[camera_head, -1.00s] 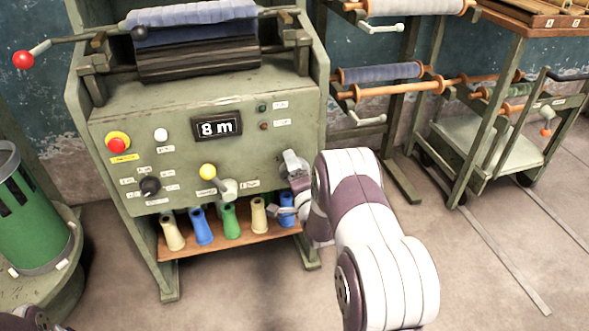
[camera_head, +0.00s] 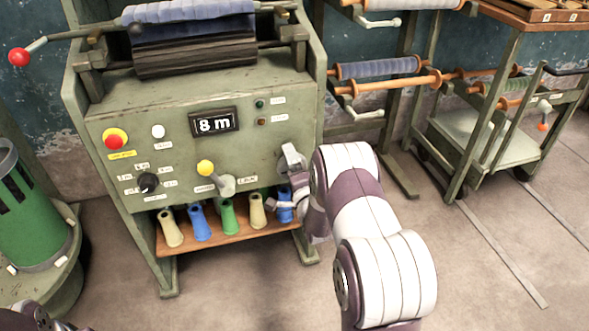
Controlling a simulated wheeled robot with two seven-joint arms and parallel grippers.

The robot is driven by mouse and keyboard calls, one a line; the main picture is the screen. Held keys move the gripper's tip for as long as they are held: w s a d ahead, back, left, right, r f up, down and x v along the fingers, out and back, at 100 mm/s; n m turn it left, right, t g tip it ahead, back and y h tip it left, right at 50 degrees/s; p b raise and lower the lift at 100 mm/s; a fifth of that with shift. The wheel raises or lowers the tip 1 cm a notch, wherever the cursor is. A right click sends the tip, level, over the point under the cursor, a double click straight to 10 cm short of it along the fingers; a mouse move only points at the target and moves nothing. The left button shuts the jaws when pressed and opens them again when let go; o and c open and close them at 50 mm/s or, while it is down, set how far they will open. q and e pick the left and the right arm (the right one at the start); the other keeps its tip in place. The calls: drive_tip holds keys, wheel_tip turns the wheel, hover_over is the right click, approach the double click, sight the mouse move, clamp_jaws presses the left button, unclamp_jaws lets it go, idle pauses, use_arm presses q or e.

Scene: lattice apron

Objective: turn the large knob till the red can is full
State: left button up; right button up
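The grey-green machine (camera_head: 250,90) stands in front of me, with a display reading "8 m" (camera_head: 214,123). A round black knob (camera_head: 149,183) with small labels around it is at the lower left of its panel. A grey lever-like control (camera_head: 222,185) sits right of it, by a yellow ball (camera_head: 206,168). No red can shows; a green can (camera_head: 30,215) stands at the left edge. My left gripper's fingers are out of view.
Several coloured cones (camera_head: 228,217) stand on a wooden shelf (camera_head: 215,243) under the panel. A red-ended crank (camera_head: 19,57) juts out at the upper left. A red button (camera_head: 116,138) is on the panel. Racks and a cart (camera_head: 485,145) stand right; the floor front right is clear.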

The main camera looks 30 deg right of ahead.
drive_tip(key=p+v, duration=0.3)
drive_tip(key=v, duration=0.9)
drive_tip(key=shift+s+p, duration=0.35)
drive_tip(key=shift+p, duration=0.05)
drive_tip(key=shift+f, duration=0.1)
